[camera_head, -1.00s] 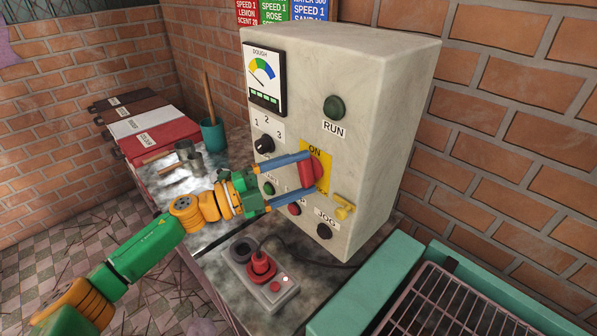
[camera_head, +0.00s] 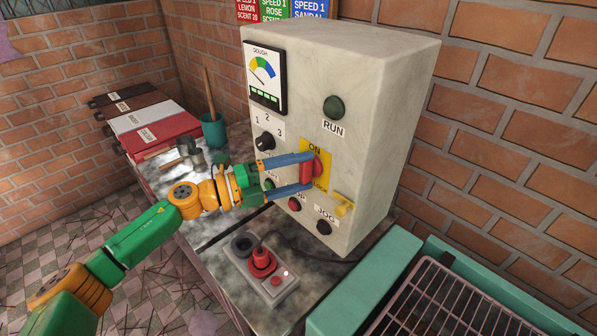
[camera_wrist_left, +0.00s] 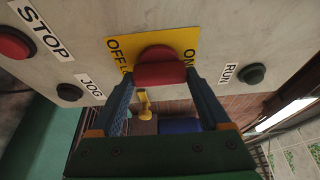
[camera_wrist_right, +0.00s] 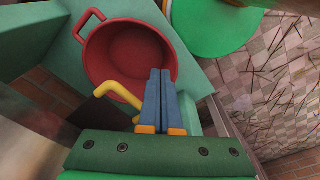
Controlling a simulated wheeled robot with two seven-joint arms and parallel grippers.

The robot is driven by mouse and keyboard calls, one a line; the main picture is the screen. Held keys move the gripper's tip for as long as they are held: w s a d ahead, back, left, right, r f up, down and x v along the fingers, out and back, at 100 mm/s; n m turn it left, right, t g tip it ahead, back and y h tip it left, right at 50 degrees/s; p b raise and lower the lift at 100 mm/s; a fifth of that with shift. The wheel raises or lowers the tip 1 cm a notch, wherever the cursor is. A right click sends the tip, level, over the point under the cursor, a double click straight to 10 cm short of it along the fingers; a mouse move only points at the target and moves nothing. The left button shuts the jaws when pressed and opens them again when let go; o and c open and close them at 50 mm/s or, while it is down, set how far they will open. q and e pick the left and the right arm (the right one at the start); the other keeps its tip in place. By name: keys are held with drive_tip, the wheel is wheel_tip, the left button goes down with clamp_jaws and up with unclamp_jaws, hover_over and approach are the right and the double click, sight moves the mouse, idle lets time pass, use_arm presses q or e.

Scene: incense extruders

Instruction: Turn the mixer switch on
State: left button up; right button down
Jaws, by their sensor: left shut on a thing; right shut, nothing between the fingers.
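The red mixer switch knob (camera_head: 305,172) sits on a yellow plate (camera_head: 326,178) marked ON at the top, on the pale control box (camera_head: 385,120). My left gripper (camera_head: 309,172) has its two blue fingers on either side of the knob and is shut on it. In the left wrist view the knob (camera_wrist_left: 160,73) is between the fingertips, with OFF at its left and ON at its right. My right gripper (camera_wrist_right: 160,75) is shut and empty in the right wrist view, beside a red pot (camera_wrist_right: 95,60).
A green RUN button (camera_head: 334,107), a black selector knob (camera_head: 264,142), a yellow key-like part (camera_head: 344,204) and a JOG button (camera_head: 324,227) surround the switch. A pendant with a red button (camera_head: 262,262) lies below. A teal rack frame (camera_head: 365,285) stands at right.

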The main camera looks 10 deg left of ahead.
use_arm(q)
drive_tip(key=o, duration=1.2)
drive_tip(key=b+v, duration=0.3)
drive_tip(key=v, duration=0.4)
drive_tip(key=shift+b, duration=0.4)
